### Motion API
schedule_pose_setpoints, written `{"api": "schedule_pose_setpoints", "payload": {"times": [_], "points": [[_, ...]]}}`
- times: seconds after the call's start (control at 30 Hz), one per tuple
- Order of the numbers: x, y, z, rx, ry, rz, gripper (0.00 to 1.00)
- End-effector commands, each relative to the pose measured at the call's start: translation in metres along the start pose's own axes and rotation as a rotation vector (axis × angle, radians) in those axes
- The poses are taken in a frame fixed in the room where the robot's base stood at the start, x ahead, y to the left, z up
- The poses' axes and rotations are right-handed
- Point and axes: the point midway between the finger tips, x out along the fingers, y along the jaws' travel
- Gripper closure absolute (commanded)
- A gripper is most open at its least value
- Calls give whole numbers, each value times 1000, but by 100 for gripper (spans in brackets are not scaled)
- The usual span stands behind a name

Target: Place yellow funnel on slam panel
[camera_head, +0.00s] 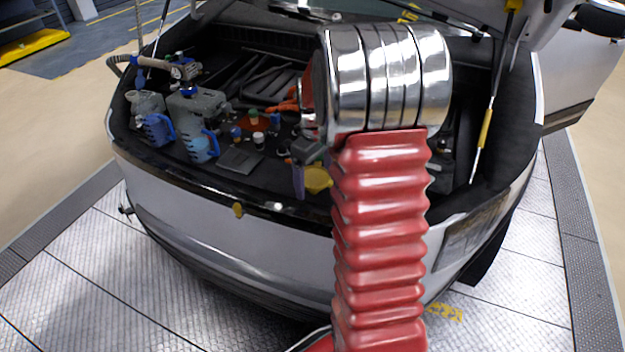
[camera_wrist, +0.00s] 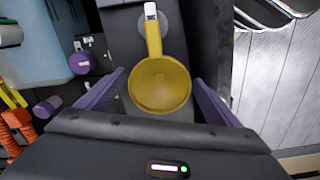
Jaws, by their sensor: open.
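The yellow funnel (camera_head: 318,179) shows beside my arm at the vehicle's front edge. In the wrist view the funnel (camera_wrist: 160,86) lies between the purple fingers, its round bowl toward me and its handle pointing up the picture. My gripper (camera_wrist: 160,78) is open, with one finger on each side of the bowl; I see a gap at each side. In the head view one purple finger shows left of the funnel, and my arm hides much of the gripper. The slam panel (camera_head: 190,179) appears to be the dark strip along the front of the open bay.
Grey canisters (camera_head: 196,108) and blue jugs (camera_head: 160,129) stand at the left of the bay. A dark flat plate (camera_head: 240,160) and small bottles are near its middle. Orange hoses (camera_wrist: 18,125) and a pale blue container (camera_wrist: 35,40) are left in the wrist view.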

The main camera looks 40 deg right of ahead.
Motion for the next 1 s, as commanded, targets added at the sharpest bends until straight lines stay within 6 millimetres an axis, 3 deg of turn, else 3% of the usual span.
{"api": "schedule_pose_setpoints", "payload": {"times": [0.17,0.7,1.0], "points": [[-17,0,0,0,2,2,14],[-105,0,-1,0,2,2,14],[-119,0,0,-1,0,0,14]]}}
